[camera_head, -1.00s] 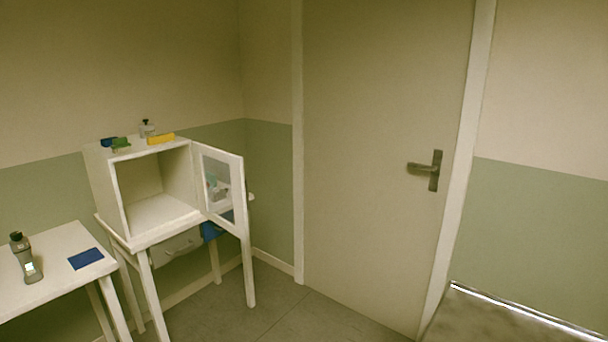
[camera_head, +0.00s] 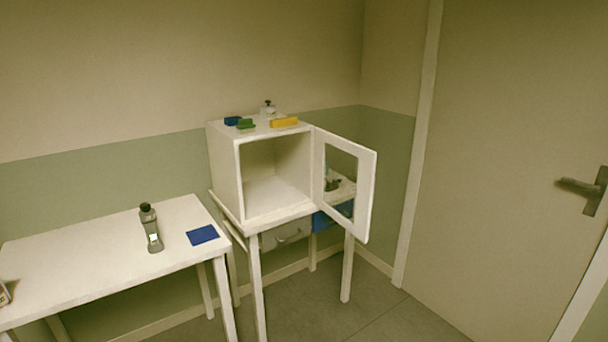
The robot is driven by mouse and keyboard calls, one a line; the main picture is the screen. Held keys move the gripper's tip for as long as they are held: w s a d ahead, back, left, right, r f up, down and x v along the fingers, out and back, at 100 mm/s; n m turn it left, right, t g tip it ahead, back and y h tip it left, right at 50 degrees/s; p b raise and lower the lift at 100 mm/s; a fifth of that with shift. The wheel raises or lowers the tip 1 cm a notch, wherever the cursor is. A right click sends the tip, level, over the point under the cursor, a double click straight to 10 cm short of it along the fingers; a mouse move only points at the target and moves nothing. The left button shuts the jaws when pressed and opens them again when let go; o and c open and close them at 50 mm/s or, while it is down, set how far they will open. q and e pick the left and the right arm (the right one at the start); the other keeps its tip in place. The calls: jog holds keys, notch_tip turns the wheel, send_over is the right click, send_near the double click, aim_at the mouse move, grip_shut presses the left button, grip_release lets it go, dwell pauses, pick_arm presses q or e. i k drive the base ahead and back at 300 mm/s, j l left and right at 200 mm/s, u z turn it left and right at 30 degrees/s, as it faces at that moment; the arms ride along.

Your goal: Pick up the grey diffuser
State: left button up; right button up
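A grey bottle with a dark cap (camera_head: 151,230) stands on the white table at the left, beside a blue mat; it may be the grey diffuser, but I cannot be sure. A small pale bottle with a dark top (camera_head: 268,110) stands on top of the white cabinet. Part of another small object (camera_head: 4,294) shows at the left edge of the table, cut off by the picture edge. Neither of my grippers is in view.
The white table (camera_head: 80,250) is mostly clear around the blue mat (camera_head: 202,235). The open white cabinet (camera_head: 225,170) is empty, its glass door (camera_head: 368,195) swung out to the right. Green, blue and yellow blocks (camera_head: 284,122) lie on top. A closed door (camera_head: 500,150) is at the right.

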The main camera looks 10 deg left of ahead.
aim_at(148, 219)
jog(key=i+j, duration=0.9)
jog(key=i, duration=0.15)
jog(key=i+l+z, duration=0.1)
jog(key=i+z, duration=0.15)
jog(key=i, duration=0.15)
jog(key=i+z, duration=0.3)
jog(key=i, duration=0.15)
jog(key=i+l+u, duration=0.2)
jog(key=u, duration=0.2)
jog(key=i+l+u, duration=0.3)
jog(key=u, duration=0.15)
jog(key=i+l+u, duration=0.15)
jog(key=l+u, duration=1.1)
jog(key=l, duration=0.25)
jog(key=k+l+u, duration=0.15)
jog(key=l+u, duration=0.3)
jog(key=k+l, duration=0.1)
jog(key=j+z, duration=0.15)
jog(key=j, duration=0.65)
jog(key=j+z, duration=0.15)
jog(key=j, duration=0.7)
jog(key=k+j+z, duration=0.15)
jog(key=j, duration=0.65)
